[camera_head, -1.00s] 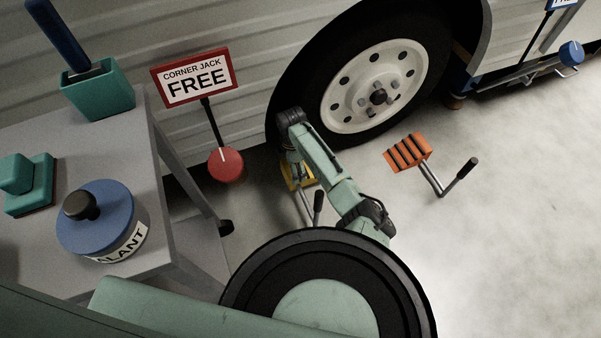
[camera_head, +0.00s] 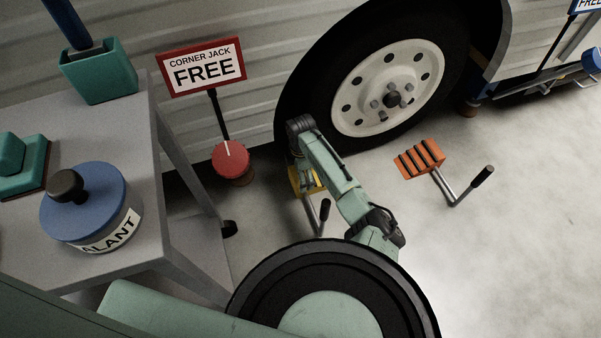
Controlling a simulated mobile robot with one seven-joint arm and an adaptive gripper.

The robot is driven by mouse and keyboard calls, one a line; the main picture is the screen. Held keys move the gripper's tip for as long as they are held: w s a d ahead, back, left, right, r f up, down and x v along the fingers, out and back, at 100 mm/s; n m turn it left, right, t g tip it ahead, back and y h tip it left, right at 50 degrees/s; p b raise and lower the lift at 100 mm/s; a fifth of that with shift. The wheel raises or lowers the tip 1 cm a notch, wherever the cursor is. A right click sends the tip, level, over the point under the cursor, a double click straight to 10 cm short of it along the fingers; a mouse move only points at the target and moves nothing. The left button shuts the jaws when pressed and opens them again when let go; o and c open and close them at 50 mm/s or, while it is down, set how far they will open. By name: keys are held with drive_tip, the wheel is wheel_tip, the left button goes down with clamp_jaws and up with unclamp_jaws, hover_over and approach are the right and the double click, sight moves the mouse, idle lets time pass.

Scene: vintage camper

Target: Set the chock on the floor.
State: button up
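A yellow chock (camera_head: 312,186) with a grey metal handle and dark grip (camera_head: 324,210) is low beside the camper wheel, at its lower left. My arm covers much of it, and I cannot tell whether it touches the floor. My gripper (camera_head: 299,165) points down at the yellow chock from above. Its fingers are mostly hidden, so I cannot see whether it is open or holds the chock.
The tyre and white wheel (camera_head: 388,88) stand behind my gripper. A "CORNER JACK FREE" sign (camera_head: 201,67) rises above a red round knob (camera_head: 231,160). Floor at right is clear.

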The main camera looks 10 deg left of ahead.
drive_tip(key=shift+o, duration=1)
wheel_tip(320, 180, up, 12)
drive_tip(key=p, duration=0.3)
drive_tip(key=shift+p, duration=0.35)
